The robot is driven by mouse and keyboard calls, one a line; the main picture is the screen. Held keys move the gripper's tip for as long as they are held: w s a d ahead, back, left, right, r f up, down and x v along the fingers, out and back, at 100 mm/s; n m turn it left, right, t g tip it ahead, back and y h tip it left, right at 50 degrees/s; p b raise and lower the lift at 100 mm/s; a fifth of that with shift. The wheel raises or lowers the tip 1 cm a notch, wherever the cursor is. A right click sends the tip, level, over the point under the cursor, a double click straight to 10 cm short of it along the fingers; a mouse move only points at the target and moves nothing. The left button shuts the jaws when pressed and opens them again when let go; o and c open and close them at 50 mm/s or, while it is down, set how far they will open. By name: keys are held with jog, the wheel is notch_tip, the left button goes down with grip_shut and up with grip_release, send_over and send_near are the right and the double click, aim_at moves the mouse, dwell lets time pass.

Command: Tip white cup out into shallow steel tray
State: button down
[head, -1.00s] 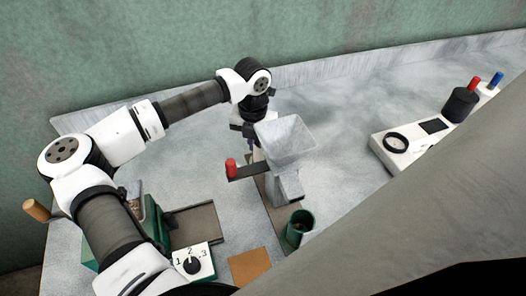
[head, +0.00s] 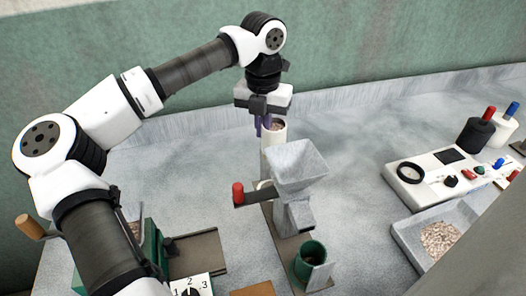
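The white cup (head: 272,141) is a tall, upright cylinder with pinkish-brown grain visible at its top. It shows behind the grey hopper, which hides its lower part. My gripper (head: 264,126) points down at the cup's rim, with its purple fingers against or just in front of the rim's left side. I cannot tell whether they are closed on the cup. The shallow steel tray (head: 408,232) lies at the right with a heap of grain in it, well away from my gripper. Its right side is cut off by a grey surface in the foreground.
A mill with a grey hopper (head: 297,160) and red-knobbed crank (head: 238,193) stands right in front of the cup. A green cup (head: 311,262) is below its spout. A white control panel (head: 440,172) is behind the tray. The back of the counter is fairly clear.

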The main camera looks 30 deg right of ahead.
notch_tip(320, 180, up, 6)
jog(key=shift+f+b, duration=0.1)
jog(key=shift+b, duration=0.45)
notch_tip(320, 180, down, 2)
jog(key=b, duration=0.2)
jog(key=shift+b, duration=0.35)
jog(key=shift+d, duration=0.1)
